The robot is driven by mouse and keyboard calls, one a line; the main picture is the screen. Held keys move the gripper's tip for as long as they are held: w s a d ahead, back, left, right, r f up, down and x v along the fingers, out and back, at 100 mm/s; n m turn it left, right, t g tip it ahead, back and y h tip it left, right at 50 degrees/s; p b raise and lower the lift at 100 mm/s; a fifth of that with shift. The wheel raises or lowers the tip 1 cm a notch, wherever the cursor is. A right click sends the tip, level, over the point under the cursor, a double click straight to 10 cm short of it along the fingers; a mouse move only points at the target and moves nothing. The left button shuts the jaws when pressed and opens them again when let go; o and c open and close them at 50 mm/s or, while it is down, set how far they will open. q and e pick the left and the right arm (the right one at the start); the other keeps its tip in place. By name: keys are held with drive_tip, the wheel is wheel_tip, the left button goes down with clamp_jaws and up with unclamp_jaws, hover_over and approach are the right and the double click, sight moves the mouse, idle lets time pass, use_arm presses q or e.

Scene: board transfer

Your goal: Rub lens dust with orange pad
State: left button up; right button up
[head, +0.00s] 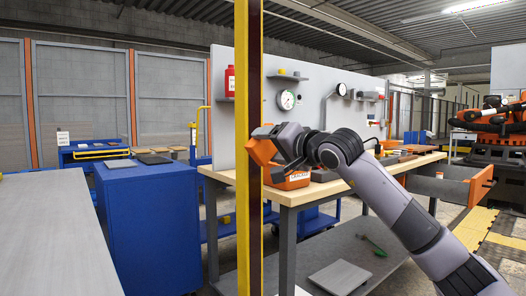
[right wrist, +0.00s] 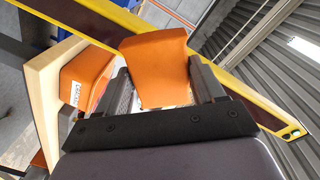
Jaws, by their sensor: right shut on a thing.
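My right gripper (head: 277,145) is shut on an orange pad (head: 258,151), held up in front of the yellow post at the workbench's near end. In the right wrist view the orange pad (right wrist: 155,68) sits between the two fingers of my right gripper (right wrist: 160,88). The pad is apart from both gauges. My left gripper is not in view.
The tall yellow post (head: 243,215) stands close by the pad. An orange labelled bin (head: 298,181) sits on the wooden workbench (head: 291,198) below it. A red bottle (head: 230,81) is on the panel. A blue cabinet (head: 150,220) stands at left.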

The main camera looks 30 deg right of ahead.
drive_tip(key=shift+s, duration=0.35)
drive_tip(key=shift+s+d+b, duration=0.15)
drive_tip(key=shift+s+b, duration=0.45)
drive_tip(key=shift+s, duration=0.9)
